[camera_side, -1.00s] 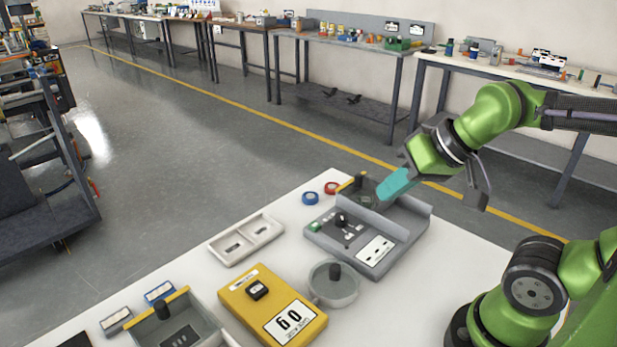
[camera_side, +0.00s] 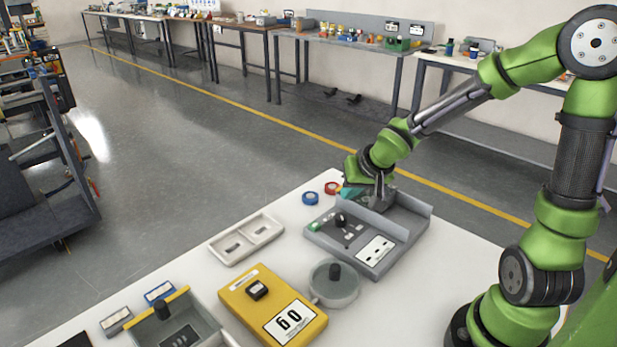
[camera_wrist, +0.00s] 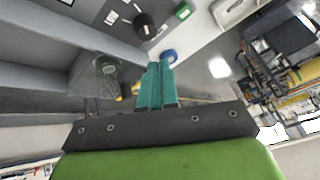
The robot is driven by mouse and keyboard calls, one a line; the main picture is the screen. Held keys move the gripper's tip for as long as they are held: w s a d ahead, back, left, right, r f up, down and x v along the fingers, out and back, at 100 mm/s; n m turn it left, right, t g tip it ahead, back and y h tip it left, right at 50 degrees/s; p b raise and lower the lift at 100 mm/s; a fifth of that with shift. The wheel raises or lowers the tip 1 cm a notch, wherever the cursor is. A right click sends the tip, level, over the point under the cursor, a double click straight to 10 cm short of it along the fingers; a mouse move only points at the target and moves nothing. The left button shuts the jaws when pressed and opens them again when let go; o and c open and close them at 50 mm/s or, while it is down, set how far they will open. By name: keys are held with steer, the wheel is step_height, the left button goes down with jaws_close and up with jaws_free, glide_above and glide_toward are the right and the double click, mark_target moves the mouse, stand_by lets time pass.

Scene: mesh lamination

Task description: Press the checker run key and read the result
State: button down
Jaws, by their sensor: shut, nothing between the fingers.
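A grey fixture (camera_side: 420,204) with a black knob (camera_side: 341,219), a small green part (camera_side: 315,225) and a white label panel (camera_side: 376,251) sits at the table's far side. A yellow box (camera_side: 243,298) carries a black key (camera_side: 257,289) and a white panel (camera_side: 288,321) with large digits that look like 60. I cannot tell which unit is the checker. My gripper (camera_side: 347,193) has teal fingers, shut and empty, at the fixture's far end. In the wrist view its fingertips (camera_wrist: 159,66) are beside the blue ring (camera_wrist: 168,57). I cannot tell whether they touch anything.
A red ring (camera_side: 331,188) lies close to my gripper. A round grey dish (camera_side: 320,291) stands between the yellow box and the fixture. A pale two-pocket tray (camera_side: 221,245) lies left, with a grey bin (camera_side: 205,300) nearer. Bare white table is right of the fixture.

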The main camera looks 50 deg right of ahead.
mark_target(319, 226)
steer(key=w+a+r+m+t+y, duration=0.1)
steer(key=w+a+r+t+y, duration=0.1)
steer(key=w+a+t, duration=0.1)
steer(key=shift+w+a+r, duration=0.2)
steer(key=shift+w+a, duration=0.5)
steer(key=shift+w, duration=0.5)
steer(key=shift+f, duration=0.1)
steer(key=shift+f, duration=4.3)
steer(key=shift+f, duration=0.45)
